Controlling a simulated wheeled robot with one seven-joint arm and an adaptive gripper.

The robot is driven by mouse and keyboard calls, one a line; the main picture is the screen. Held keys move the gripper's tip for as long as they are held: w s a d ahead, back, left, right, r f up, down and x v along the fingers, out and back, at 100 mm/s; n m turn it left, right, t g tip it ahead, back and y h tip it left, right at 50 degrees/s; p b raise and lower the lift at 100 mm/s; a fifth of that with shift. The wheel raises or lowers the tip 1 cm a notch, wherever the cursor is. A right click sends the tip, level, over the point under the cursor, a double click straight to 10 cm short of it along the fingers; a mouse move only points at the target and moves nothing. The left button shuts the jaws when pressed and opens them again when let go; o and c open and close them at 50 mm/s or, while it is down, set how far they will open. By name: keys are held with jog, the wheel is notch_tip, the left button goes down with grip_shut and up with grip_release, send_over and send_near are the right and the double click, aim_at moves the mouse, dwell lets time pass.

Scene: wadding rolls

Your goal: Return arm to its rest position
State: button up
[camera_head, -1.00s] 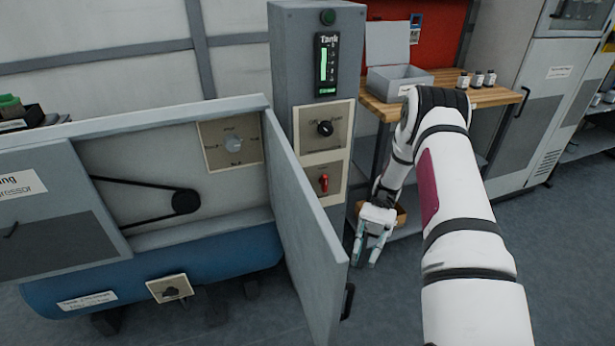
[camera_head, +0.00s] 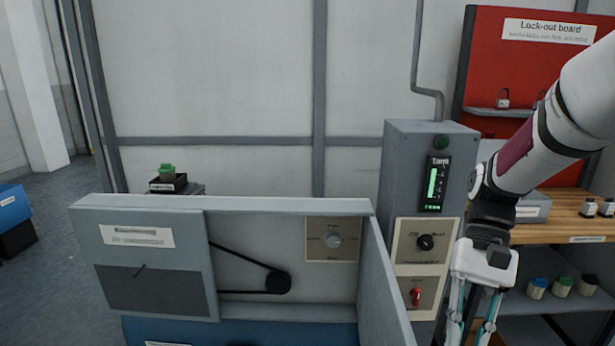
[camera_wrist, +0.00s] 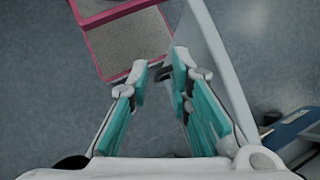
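My arm comes in from the upper right in the head view, in front of the red lock-out board. My gripper (camera_head: 472,325) hangs pointing down beside the grey control column, its fingertips near the lower picture edge. In the wrist view my gripper (camera_wrist: 160,68) shows two teal-padded fingers with a gap between the tips. Nothing is held between them. Bare floor and a pink-edged item lie below it.
The grey control column (camera_head: 400,185) stands left of my gripper. The compressor's open door (camera_head: 382,290) is near it. The wooden bench (camera_head: 560,230) and the red lock-out board (camera_head: 487,65) are at the right. A pink-edged panel (camera_wrist: 130,45) is on the floor side.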

jog(key=s+a+r+n+t+h+p, duration=0.3)
jog(key=s+a+r+n+t+p, duration=0.1)
jog(key=s+r+t, duration=0.7)
notch_tip(320, 180, up, 3)
jog(key=s+p, duration=0.1)
jog(key=s, duration=0.1)
jog(key=shift+s+n+h+p, duration=0.3)
jog(key=shift+s+h+p, duration=0.05)
jog(key=shift+h, duration=0.05)
